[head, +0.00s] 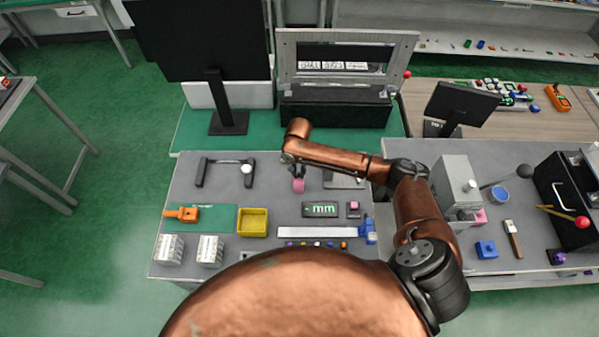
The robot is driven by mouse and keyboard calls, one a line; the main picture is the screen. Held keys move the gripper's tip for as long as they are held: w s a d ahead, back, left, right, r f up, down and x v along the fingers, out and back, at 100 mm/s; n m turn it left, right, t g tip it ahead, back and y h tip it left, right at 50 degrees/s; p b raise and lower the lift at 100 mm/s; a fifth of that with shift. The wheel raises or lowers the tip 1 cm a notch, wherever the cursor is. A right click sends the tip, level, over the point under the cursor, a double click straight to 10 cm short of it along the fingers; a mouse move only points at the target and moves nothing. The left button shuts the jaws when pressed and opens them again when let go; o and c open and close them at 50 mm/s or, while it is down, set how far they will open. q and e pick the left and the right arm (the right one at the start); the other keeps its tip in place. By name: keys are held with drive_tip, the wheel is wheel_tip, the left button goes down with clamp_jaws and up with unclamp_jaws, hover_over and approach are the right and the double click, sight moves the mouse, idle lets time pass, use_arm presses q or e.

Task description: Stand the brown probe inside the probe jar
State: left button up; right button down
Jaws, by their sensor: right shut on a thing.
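My right gripper (295,170) is over the back middle of the grey bench, pointing down. My left gripper is not in view.
A yellow tray (253,222), an orange tool (182,214) and a dark "mm" display (321,209) are on the left bench. On the right bench are a grey box (454,182), a blue block (486,249) and a black box with a red-knobbed lever (582,222).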

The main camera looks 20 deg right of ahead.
drive_tip(key=shift+f, duration=0.25)
drive_tip(key=shift+s+f, duration=0.3)
drive_tip(key=shift+f, duration=0.1)
drive_tip(key=c, duration=2.1)
unclamp_jaws()
drive_tip(key=shift+s+a+f, duration=0.1)
drive_tip(key=shift+f, duration=0.05)
drive_tip(key=shift+o, duration=0.4)
drive_tip(key=shift+f, duration=0.2)
drive_tip(key=shift+w+r, duration=0.2)
drive_tip(key=shift+r, duration=0.15)
wheel_tip(320, 180, up, 13)
drive_tip(key=shift+r, duration=0.15)
